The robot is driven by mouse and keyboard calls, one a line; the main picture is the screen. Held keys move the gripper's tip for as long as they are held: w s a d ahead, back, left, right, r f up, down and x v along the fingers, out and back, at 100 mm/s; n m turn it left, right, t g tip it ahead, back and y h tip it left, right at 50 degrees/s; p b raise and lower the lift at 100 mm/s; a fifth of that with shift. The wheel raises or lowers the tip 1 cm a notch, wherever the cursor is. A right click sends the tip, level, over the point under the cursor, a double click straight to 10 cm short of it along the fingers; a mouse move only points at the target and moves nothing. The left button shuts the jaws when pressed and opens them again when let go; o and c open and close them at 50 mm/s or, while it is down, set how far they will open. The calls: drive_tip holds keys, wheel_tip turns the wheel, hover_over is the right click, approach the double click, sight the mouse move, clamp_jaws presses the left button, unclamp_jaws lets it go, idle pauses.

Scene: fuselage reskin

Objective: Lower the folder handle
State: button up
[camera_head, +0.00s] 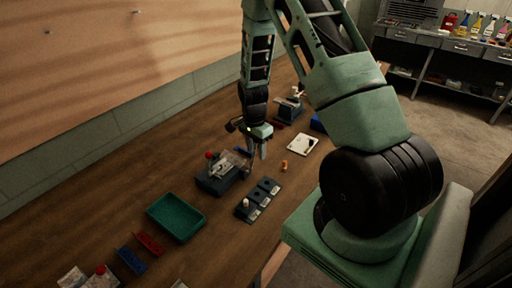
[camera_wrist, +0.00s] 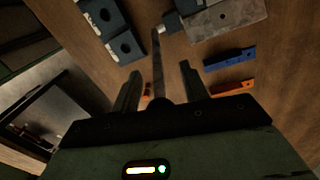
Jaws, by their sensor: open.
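My gripper (camera_head: 257,150) hangs over the workbench, pointing down, with its fingers apart. In the wrist view, a thin grey bar (camera_wrist: 157,65) ends near a dark round knob (camera_wrist: 163,103) between the two fingers (camera_wrist: 160,88). It looks like the folder handle, standing up toward the camera; I cannot tell whether a finger touches it. A grey bench tool with a red knob (camera_head: 220,172) sits just left of my gripper in the head view. A grey metal block (camera_wrist: 220,18) shows at the top of the wrist view. Which tool the bar belongs to is partly hidden.
A dark block row (camera_head: 258,200) and a small orange part (camera_head: 284,165) lie near my gripper. A white plate (camera_head: 302,144) is to the right. A green tray (camera_head: 175,217) and red and blue strips (camera_head: 149,243) lie to the left. Another bench tool (camera_head: 289,108) stands behind.

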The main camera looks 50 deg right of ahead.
clamp_jaws()
drive_tip(key=d+y, duration=0.1)
drive_tip(key=d+f+y+b, duration=0.2)
drive_tip(key=shift+w+d+f+g+y, duration=0.2)
drive_tip(key=shift+w+d+g+y, duration=0.1)
drive_tip(key=shift+y, duration=0.1)
idle(0.3)
unclamp_jaws()
